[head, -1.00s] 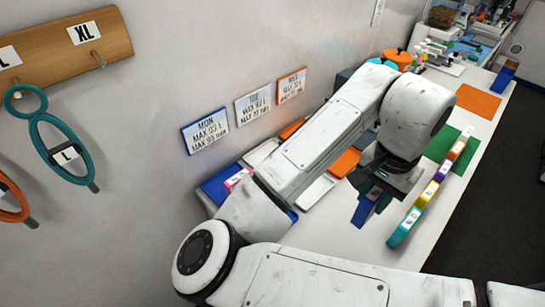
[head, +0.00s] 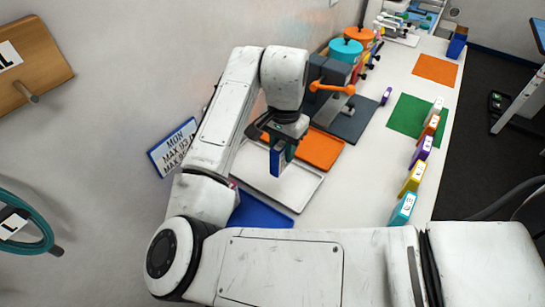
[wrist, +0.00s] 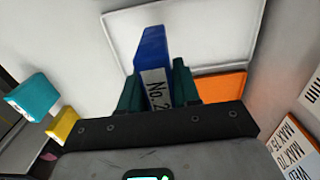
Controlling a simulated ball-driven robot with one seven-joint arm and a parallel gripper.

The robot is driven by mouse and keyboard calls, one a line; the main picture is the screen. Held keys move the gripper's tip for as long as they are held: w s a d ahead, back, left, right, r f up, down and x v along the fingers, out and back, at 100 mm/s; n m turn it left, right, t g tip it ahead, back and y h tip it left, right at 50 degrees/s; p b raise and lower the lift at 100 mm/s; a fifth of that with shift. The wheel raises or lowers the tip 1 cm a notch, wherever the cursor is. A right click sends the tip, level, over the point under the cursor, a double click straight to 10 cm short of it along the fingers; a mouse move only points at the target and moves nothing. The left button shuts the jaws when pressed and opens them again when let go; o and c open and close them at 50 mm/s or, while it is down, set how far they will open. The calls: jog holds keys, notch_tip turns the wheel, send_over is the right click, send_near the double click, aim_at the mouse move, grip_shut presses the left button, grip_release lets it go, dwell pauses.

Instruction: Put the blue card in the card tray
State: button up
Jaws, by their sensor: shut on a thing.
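The blue card (head: 276,162) is a slim blue block with a white label face. My gripper (head: 284,149) is shut on it and holds it upright over the white tray (head: 294,188) by the wall. In the wrist view the blue card (wrist: 152,48) stands between the two dark teal fingers of my gripper (wrist: 156,86), its label partly reading "No. 2". The white tray (wrist: 215,35) lies beyond it there. A blue tray (head: 262,215) and an orange tray (head: 322,148) flank the white one. I cannot tell which is the card tray.
Several coloured cards, including a teal one (head: 403,209) and a yellow one (head: 413,178), stand along the table's right edge. A green mat (head: 405,116) lies behind. A dark device with an orange lever (head: 333,88) stands past the orange tray. The table's middle is clear.

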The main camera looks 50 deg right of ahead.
jog(key=shift+w+d+f+p, duration=0.15)
jog(key=shift+w+f, duration=0.4)
jog(key=shift+f, duration=0.7)
jog(key=shift+w+d+f+p, duration=0.15)
jog(key=shift+w+f, duration=0.4)
jog(key=shift+f, duration=0.65)
jog(key=shift+w+d+f+p, duration=0.15)
jog(key=shift+w+f, duration=0.4)
jog(key=shift+f, duration=0.7)
jog(key=shift+f, duration=0.1)
jog(key=o, duration=1.1)
jog(key=shift+c, duration=0.2)
notch_tip(320, 180, up, 12)
jog(key=b, duration=0.1)
